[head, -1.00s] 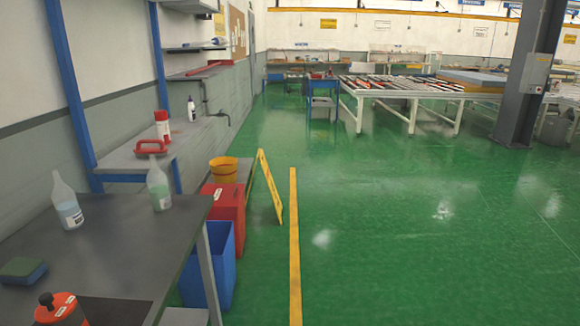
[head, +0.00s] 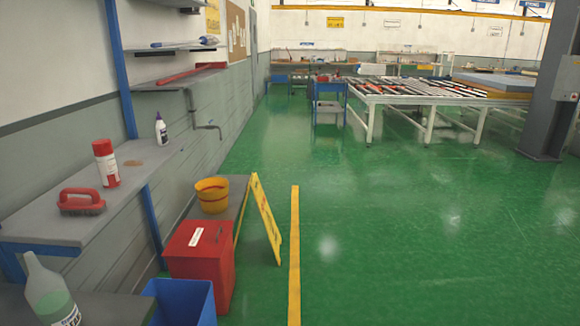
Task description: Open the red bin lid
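The red bin (head: 222,262) stands on the green floor at the lower left of the head view, between the blue bin and the low grey bench. Its red lid (head: 197,246) looks closed and lies flat, with a white label and a small dark handle on top. Neither of my grippers shows in the head view.
An open blue bin (head: 182,304) stands in front of the red bin. A yellow bucket (head: 212,196) sits on the low bench behind it, beside a yellow floor sign (head: 266,217). A shelf (head: 125,185) holds a red brush (head: 80,202). Floor right of the yellow line (head: 294,255) is clear.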

